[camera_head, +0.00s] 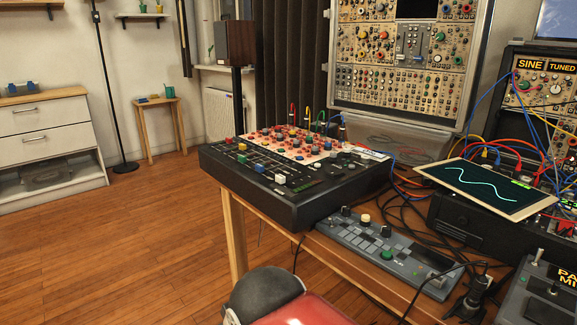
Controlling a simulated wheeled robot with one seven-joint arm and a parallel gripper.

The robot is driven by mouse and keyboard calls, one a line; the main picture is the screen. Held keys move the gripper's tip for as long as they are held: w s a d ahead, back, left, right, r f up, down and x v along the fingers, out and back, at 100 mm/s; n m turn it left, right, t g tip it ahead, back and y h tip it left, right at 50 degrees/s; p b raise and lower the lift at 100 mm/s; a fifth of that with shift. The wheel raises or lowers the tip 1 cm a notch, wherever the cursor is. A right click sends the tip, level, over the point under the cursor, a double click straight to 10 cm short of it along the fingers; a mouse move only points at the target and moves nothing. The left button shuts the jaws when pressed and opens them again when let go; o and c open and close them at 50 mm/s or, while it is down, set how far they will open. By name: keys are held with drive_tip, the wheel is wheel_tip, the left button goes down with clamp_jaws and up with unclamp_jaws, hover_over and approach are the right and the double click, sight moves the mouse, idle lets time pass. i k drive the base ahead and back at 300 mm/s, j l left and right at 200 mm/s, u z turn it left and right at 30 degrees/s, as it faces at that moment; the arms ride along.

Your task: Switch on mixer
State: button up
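The mixer (322,207) is a black desk unit with a sloped top, on the left end of a wooden table. Its raised back panel is pale with rows of red, blue and other coloured knobs. Coloured and white fader caps sit on the black front part. Several cables with red, yellow, green and black plugs stand up at its back edge. I cannot make out a power switch or a clear power light on it. My gripper is not in view.
A grey controller (385,252) with knobs lies right of the mixer, among loose cables. A tablet with a wave trace (490,188) rests on black gear farther right. A modular rack (405,60) stands behind. A dark rounded shape and red surface fill the bottom centre. Floor at left is clear.

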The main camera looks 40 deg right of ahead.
sight(334, 173)
drive_tip(key=z, duration=1.3)
drive_tip(key=k, duration=0.5)
drive_tip(key=i, duration=0.5)
